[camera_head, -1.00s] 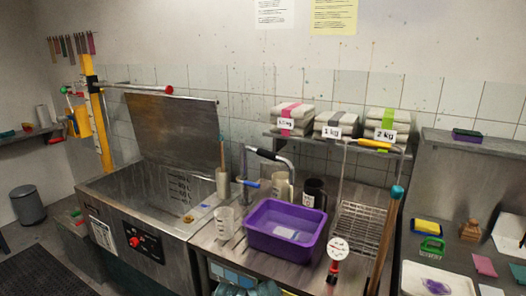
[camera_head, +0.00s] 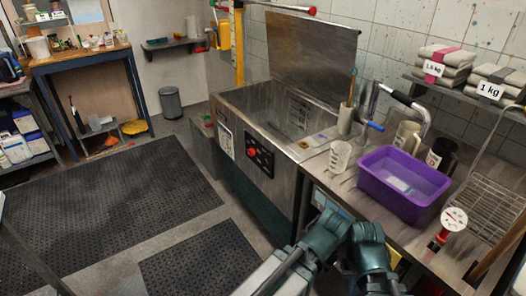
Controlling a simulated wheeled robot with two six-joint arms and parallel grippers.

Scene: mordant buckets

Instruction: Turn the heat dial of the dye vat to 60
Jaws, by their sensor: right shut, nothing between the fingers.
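The dye vat (camera_head: 225,101) is a steel tub with its lid raised at the back, left of the worktop. Its heat dial (camera_head: 251,152) is a red knob on a black panel (camera_head: 262,163) on the vat's front. The dial's marks are too small to read. My right gripper (camera_head: 348,236) is low in the view, dark teal, shut and empty. It is in front of the worktop, right of and below the dial, and apart from it. My left gripper is not in view.
A purple tub (camera_head: 375,182), a clear measuring jug (camera_head: 340,157) and a round white gauge (camera_head: 454,219) stand on the worktop. Dark mats (camera_head: 110,220) cover the open floor left of the vat. A bench (camera_head: 85,60) and a grey bin (camera_head: 171,103) are farther left.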

